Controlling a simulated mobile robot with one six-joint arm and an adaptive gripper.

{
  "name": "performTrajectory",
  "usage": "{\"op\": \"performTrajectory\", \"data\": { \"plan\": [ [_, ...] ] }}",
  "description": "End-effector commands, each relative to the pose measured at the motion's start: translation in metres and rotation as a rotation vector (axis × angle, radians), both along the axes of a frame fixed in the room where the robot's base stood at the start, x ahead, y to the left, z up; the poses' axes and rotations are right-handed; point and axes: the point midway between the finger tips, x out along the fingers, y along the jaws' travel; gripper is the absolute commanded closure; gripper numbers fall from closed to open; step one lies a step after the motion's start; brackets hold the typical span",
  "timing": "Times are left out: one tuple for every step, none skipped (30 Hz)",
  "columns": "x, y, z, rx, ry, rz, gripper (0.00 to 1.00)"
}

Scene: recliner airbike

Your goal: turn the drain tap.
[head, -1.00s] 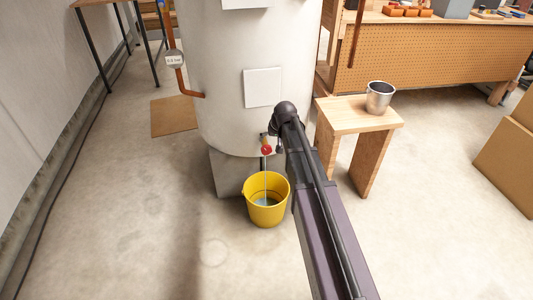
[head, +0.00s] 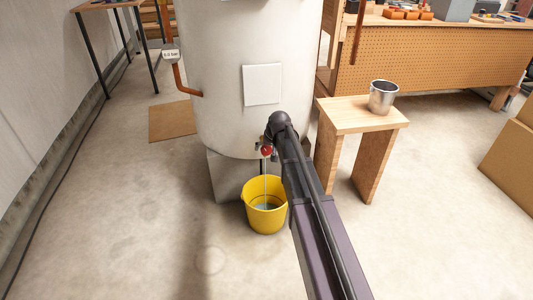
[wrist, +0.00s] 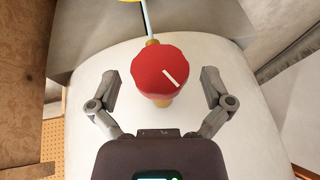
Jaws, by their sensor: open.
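The drain tap has a red round knob (wrist: 160,72) with a white line mark slanting down to the right. It sits low on the front of the white tank (head: 245,75) and also shows in the head view (head: 266,151). A thin stream runs from its spout down into the yellow bucket (head: 265,220), which holds some liquid. My gripper (wrist: 161,88) is open, with one finger on each side of the knob and a gap to both. In the head view my arm hides most of the gripper.
A wooden stool (head: 362,113) with a metal cup (head: 383,97) stands right of the tank. A workbench (head: 440,55) is behind it, and cardboard boxes (head: 508,160) are at the right. A copper pipe with a gauge (head: 171,55) is at the left. The front floor is clear.

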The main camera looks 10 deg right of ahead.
Motion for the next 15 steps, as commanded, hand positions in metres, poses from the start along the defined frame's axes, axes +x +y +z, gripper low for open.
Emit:
{"op": "performTrajectory", "data": {
  "plan": [
    [0.0012, 0.0004, -0.0033, 0.0, 0.0, 0.0, 0.0],
    [0.0014, 0.0005, -0.0038, 0.0, 0.0, 0.0, 0.0],
    [0.0017, 0.0007, -0.0043, 0.0, 0.0, 0.0, 0.0],
    [0.0018, 0.0008, -0.0046, 0.0, 0.0, 0.0, 0.0],
    [0.002, 0.0008, -0.0047, 0.0, 0.0, 0.0, 0.0],
    [0.002, 0.0009, -0.0048, 0.0, 0.0, 0.0, 0.0],
    [0.002, 0.0009, -0.0048, 0.0, 0.0, 0.0, 0.0],
    [0.002, 0.0009, -0.0048, 0.0, 0.0, 0.0, 0.0],
    [0.0021, 0.001, -0.0047, 0.0, 0.0, 0.0, 0.0],
    [0.002, 0.001, -0.0046, 0.0, 0.0, 0.0, 0.0],
    [0.002, 0.001, -0.0045, 0.0, 0.0, 0.0, 0.0],
    [0.002, 0.001, -0.0045, 0.0, 0.0, 0.0, 0.0],
    [0.002, 0.001, -0.0045, 0.0, 0.0, 0.0, 0.0],
    [0.0019, 0.001, -0.0045, 0.0, 0.0, 0.0, 0.0],
    [0.0019, 0.001, -0.0045, 0.0, 0.0, 0.0, 0.06]
  ]
}}
